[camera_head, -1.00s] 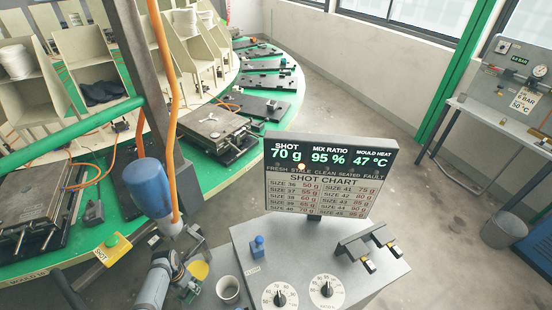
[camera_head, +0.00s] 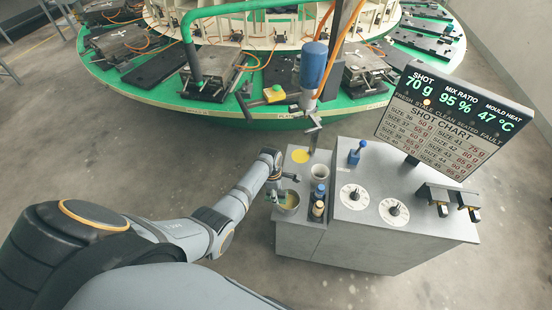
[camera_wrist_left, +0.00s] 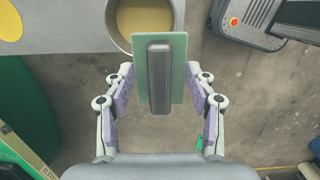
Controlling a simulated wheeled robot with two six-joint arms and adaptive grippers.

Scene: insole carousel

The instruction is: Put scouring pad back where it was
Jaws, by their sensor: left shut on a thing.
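The scouring pad (camera_wrist_left: 178,70) is a flat green rectangle with a dark grey grip block on it, in the middle of the left wrist view. My left gripper (camera_wrist_left: 161,82) has a finger at each side of the pad and is shut on it. The pad's upper end overlaps the rim of a metal pot (camera_wrist_left: 112,27) holding yellowish liquid. In the head view my left gripper (camera_head: 279,186) is just above this pot (camera_head: 289,209) at the console's left edge; the pad is too small to make out there. My right gripper is not in view.
A yellow disc (camera_head: 301,156), a cup (camera_head: 319,171) and small bottles (camera_head: 318,209) crowd the console's left shelf. A blue mixing head (camera_head: 313,65) hangs behind it. The green carousel (camera_head: 265,122) lies beyond. Floor at left is clear.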

